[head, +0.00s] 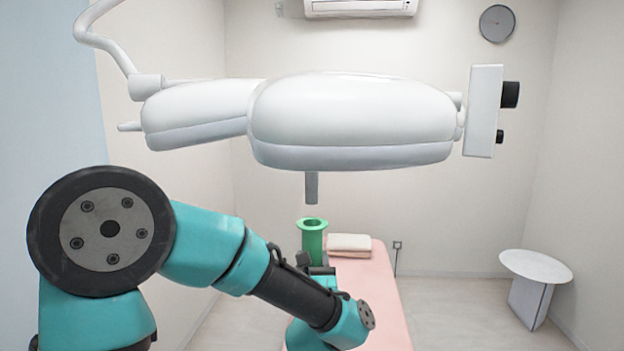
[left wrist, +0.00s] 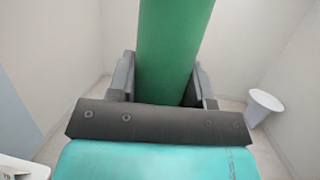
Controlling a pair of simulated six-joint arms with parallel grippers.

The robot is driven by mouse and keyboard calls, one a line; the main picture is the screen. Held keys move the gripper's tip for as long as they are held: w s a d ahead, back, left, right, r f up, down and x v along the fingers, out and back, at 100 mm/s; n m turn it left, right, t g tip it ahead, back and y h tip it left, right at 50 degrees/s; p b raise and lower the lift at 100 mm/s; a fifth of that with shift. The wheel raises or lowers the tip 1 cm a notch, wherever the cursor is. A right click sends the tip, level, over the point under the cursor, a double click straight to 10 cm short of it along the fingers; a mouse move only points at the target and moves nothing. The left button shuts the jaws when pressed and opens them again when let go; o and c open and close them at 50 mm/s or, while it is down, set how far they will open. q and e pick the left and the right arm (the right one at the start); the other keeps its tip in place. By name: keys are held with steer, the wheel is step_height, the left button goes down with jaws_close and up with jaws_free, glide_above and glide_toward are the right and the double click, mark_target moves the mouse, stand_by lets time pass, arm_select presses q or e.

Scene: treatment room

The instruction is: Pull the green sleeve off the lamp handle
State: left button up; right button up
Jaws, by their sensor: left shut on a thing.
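The green sleeve (head: 312,242) stands roughly upright below the lamp, with its flared open rim at the top. The grey lamp handle (head: 312,188) hangs bare under the lamp head (head: 350,120). In the head view a gap shows between the handle's lower end and the sleeve's rim, so they look apart. My left gripper (head: 318,268) is shut on the lower part of the sleeve. In the left wrist view the sleeve (left wrist: 175,40) rises between the two fingers of the gripper (left wrist: 163,82). My right gripper is not in view.
A pink treatment bed (head: 380,295) with a folded towel (head: 350,243) lies behind my left arm. A small white table (head: 536,265) stands at the right. A white and black box (head: 484,110) is at the lamp's right end. The floor between bed and table is clear.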

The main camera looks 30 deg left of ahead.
arm_select(q)
steer(key=s+d, duration=0.2)
steer(key=s, duration=0.1)
steer(key=shift+s+d, duration=0.1)
steer(key=shift+s, duration=0.15)
stand_by(0.6)
steer(key=w+d+f+m+t+h, duration=0.1)
steer(key=w+d+f+m+h, duration=0.2)
steer(key=w+f, duration=0.7)
steer(key=w+d+f+m+t+h, duration=0.2)
steer(key=w+d+f+h, duration=0.4)
steer(key=w+f, duration=0.5)
step_height(320, 180, down, 3)
steer(key=shift+r+m+h, duration=0.15)
steer(key=shift+m+h, duration=0.45)
steer(key=shift+h, duration=0.6)
steer(key=shift+d, duration=0.1)
